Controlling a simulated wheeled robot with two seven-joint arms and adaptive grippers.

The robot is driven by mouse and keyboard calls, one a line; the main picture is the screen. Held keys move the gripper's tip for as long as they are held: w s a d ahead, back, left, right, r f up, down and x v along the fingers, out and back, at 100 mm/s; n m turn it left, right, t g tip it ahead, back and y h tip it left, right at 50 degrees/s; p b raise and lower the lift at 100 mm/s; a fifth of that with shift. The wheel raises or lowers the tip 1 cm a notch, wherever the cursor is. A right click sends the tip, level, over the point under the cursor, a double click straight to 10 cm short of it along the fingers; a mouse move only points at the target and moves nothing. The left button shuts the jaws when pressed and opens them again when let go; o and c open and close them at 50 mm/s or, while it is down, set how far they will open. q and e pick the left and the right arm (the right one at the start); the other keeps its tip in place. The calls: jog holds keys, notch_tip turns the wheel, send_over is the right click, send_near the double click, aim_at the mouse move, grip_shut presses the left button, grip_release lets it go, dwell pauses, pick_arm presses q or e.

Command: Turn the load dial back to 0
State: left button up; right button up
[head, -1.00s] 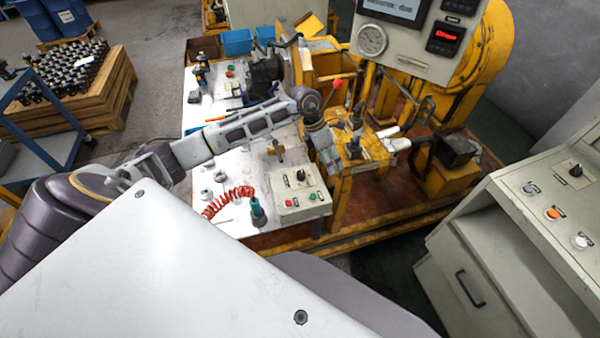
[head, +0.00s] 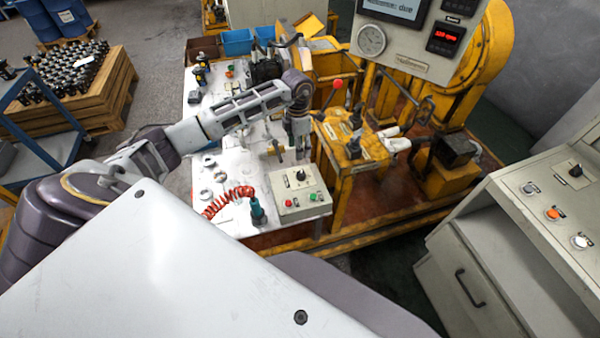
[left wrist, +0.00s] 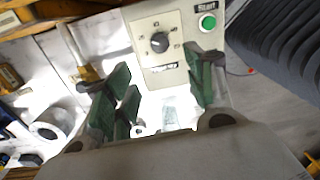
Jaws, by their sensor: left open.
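A control box (head: 299,198) on the white bench carries a black dial (head: 300,176), a red button and a green button. The dial (left wrist: 159,42) also shows in the left wrist view, beside the green Start button (left wrist: 208,22); its scale marks are too small to read. I cannot tell from a label that it is the load dial. My left gripper (head: 301,153) hangs just behind the box in the head view. In the left wrist view its green-padded fingers (left wrist: 163,92) are apart and empty, with the dial beyond them. My right gripper is not in view.
A red coiled hose (head: 228,199) and metal rings lie left of the box. A yellow rig (head: 352,170) with a red-knobbed lever stands to its right. A grey console (head: 545,200) at the right has another black knob (head: 575,171). Blue bins stand behind.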

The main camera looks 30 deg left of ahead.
aim_at(301, 174)
pick_arm(q)
jog(key=shift+s+d+f+p, duration=0.15)
jog(key=shift+f+p, duration=0.3)
jog(key=shift+f, duration=2.95)
jog(key=shift+s+d+f+p, duration=0.15)
jog(key=shift+f+p, duration=0.25)
jog(key=shift+f, duration=2.95)
jog(key=shift+w, duration=0.1)
jog(key=c, duration=1)
jog(key=shift+n, duration=0.4)
jog(key=n, duration=0.5)
jog(key=shift+d+n+t+p, duration=0.1)
jog(key=shift+n+t+p, duration=0.1)
jog(key=shift+n, duration=1.35)
jog(key=shift+d+n+t+p, duration=0.1)
jog(key=shift+n+p, duration=0.05)
jog(key=shift+n, duration=1.4)
